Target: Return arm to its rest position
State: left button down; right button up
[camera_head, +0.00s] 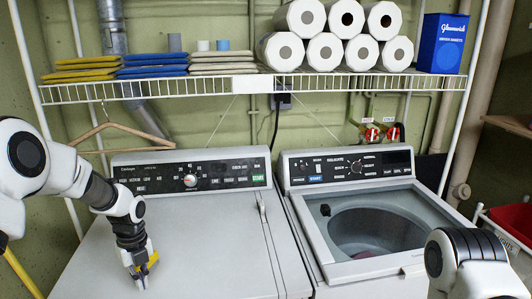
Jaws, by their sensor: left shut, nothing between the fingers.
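My left arm (120,205) comes in from the left, bent at the elbow. Its gripper (143,280) points down, shut and empty, over the left part of the dryer top (200,245). I cannot tell whether the fingertips touch the surface. Part of my right arm (468,262) shows at the bottom right, in front of the washer. Its gripper is out of view.
The washer (300,220) on the right has its drum opening (380,230) uncovered. A wire shelf (200,90) above holds folded cloths, paper rolls and a blue box (443,42). A wooden hanger (105,128) hangs from it. A red basket (512,222) is at right.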

pick_arm(q)
jog(key=s+d+f+n+g+b, duration=0.1)
jog(key=s+d+f+g, duration=0.15)
jog(key=s+f, duration=0.75)
jog(key=s+d+f+n+g, duration=0.15)
jog(key=s+d+f, duration=0.25)
jog(key=s+f, duration=0.55)
jog(key=s+d+f+n+t, duration=0.1)
jog(key=s+d+f+n, duration=0.1)
jog(key=s+n, duration=0.55)
jog(key=s+d+f+n+t, duration=0.1)
jog(key=s+d+f+n, duration=0.15)
jog(key=s+n, duration=0.5)
jog(key=w+n+t, duration=0.1)
jog(key=n, duration=0.2)
jog(key=w+n+t, duration=0.1)
jog(key=w+n, duration=0.1)
jog(key=n, duration=0.1)
jog(key=w+n, duration=0.1)
jog(key=n, duration=0.2)
jog(key=shift+w+a+t+b, duration=0.3)
jog(key=shift+t+b, duration=0.1)
